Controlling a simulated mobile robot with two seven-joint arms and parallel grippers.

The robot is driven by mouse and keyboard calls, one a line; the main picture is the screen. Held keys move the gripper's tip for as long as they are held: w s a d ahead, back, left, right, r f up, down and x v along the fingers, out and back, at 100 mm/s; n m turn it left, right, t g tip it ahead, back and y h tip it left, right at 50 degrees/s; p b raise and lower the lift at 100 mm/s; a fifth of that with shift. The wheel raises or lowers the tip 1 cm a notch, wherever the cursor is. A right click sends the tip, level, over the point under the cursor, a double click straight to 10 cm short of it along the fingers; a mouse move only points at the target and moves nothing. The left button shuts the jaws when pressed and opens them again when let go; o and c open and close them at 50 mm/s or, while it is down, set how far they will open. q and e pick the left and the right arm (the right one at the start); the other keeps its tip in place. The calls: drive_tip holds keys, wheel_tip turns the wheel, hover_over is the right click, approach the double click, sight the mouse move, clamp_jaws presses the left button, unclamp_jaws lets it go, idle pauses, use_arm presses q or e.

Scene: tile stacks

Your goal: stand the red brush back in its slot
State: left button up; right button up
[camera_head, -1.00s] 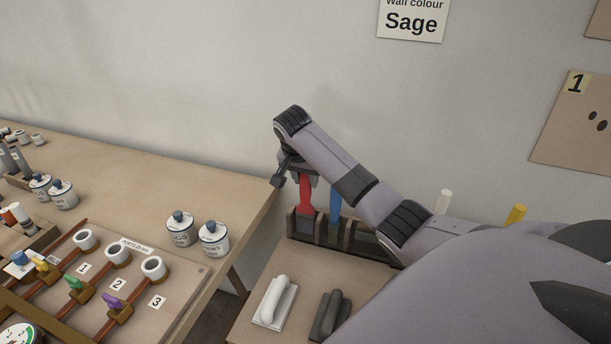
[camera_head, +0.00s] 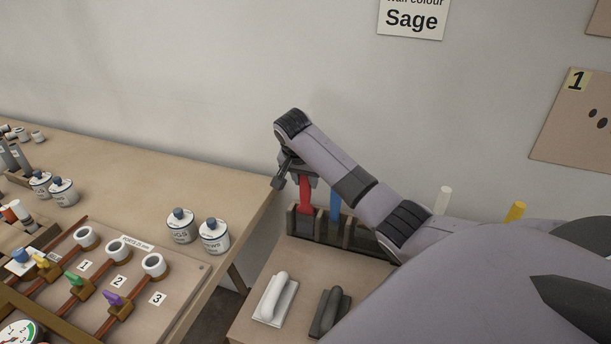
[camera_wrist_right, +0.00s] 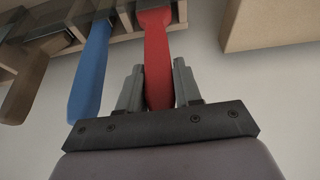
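The red brush (camera_head: 306,193) is upright, handle up, with its lower end in the left end slot of the wooden rack (camera_head: 291,222). In the right wrist view the red handle (camera_wrist_right: 158,60) lies between my two finger pads, which sit close against its sides. My right gripper (camera_head: 297,178) is shut on the upper part of this handle; its fingers also show in the right wrist view (camera_wrist_right: 159,85). I cannot tell whether the brush rests on the slot's bottom. My left gripper is in neither view.
A blue brush (camera_head: 335,205) stands in the rack right beside the red one. My right arm hides the rack's right part. A white float (camera_head: 275,300) and a dark float (camera_head: 330,313) lie in front. Two lidded cans (camera_head: 213,236) stand on the left table.

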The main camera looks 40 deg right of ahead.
drive_tip(key=o, duration=0.5)
drive_tip(key=shift+r, duration=0.15)
drive_tip(key=v, duration=0.7)
drive_tip(key=shift+a, duration=0.1)
